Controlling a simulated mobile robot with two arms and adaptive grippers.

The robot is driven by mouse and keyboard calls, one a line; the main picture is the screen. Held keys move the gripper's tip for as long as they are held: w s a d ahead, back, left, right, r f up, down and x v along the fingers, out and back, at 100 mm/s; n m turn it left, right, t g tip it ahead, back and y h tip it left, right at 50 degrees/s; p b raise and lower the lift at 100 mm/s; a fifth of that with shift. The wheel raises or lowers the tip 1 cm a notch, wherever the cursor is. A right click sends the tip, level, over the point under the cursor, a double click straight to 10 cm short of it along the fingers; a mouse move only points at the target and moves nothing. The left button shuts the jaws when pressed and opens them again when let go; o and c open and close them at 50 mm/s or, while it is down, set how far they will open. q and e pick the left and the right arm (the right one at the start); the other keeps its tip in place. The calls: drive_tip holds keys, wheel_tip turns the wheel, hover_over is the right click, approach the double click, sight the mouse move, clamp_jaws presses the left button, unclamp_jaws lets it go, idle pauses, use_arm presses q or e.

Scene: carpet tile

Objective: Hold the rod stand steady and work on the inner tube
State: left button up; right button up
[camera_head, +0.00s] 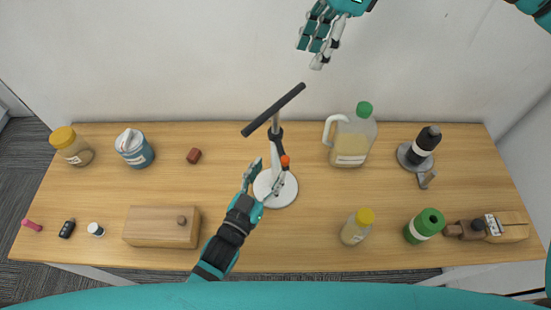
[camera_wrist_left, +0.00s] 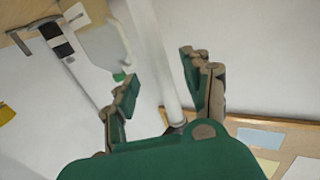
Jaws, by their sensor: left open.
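The rod stand has a round white base (camera_head: 286,192) on the table and a white column with a dark collar and an orange knob (camera_head: 285,160). A short grey tube (camera_head: 276,122), seemingly the inner tube, rises from it to a tilted black crossbar (camera_head: 258,122). My left gripper (camera_head: 266,181) is open low at the column, its fingers on either side. In the left wrist view, a white column (camera_wrist_left: 155,60) passes between the fingers (camera_wrist_left: 165,88); contact is unclear. My right gripper (camera_head: 318,45) hangs high at the back, apart from the stand; its opening is unclear.
A wooden box (camera_head: 150,228) is left of my left arm. A white wall (camera_head: 200,60) is behind. Table around the base is clear.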

sight(273, 164)
use_arm(q)
drive_tip(key=shift+x, duration=2.3)
clamp_jaws()
drive_tip(key=shift+c, duration=2)
unclamp_jaws()
